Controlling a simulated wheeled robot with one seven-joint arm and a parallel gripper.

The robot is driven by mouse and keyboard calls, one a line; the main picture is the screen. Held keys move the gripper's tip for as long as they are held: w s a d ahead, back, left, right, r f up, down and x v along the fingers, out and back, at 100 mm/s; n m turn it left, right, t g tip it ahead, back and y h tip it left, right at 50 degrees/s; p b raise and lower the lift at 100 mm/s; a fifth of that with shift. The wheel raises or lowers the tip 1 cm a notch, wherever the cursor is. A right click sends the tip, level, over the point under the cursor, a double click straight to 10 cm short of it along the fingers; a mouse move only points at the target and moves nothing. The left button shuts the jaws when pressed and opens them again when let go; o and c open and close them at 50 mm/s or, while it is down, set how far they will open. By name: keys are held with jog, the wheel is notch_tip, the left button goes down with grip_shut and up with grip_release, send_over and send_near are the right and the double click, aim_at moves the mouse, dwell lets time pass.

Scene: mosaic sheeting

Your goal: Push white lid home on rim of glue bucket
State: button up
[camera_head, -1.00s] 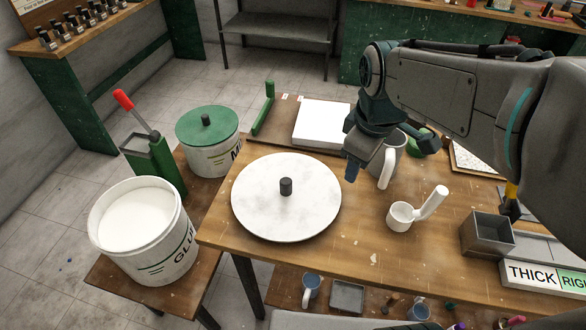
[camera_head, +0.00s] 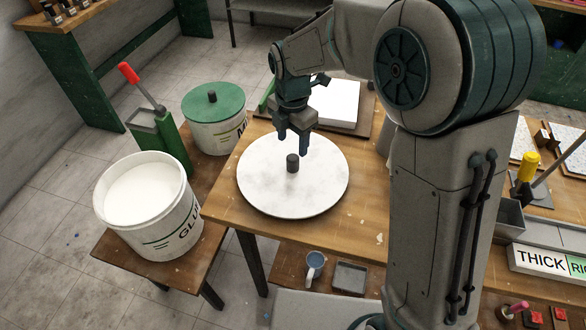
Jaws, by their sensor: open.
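The white lid (camera_head: 265,189), a round disc with a dark knob (camera_head: 292,163) at its centre, lies flat on the wooden table. The glue bucket (camera_head: 165,225), white with "GLU" lettering visible, stands uncovered on a low bench to the left, with white contents (camera_head: 140,190) showing inside its rim. My gripper (camera_head: 293,140) is open and empty, pointing down just above or behind the knob; I cannot tell the exact height gap. The lid and bucket are apart.
A second bucket with a green lid (camera_head: 213,101) stands behind the glue bucket. A white slab (camera_head: 335,102) lies behind the lid. My arm hides much of the table's right side.

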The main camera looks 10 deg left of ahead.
aim_at(293, 157)
jog(key=shift+f+p, duration=0.85)
jog(key=shift+f, duration=3.15)
grip_shut()
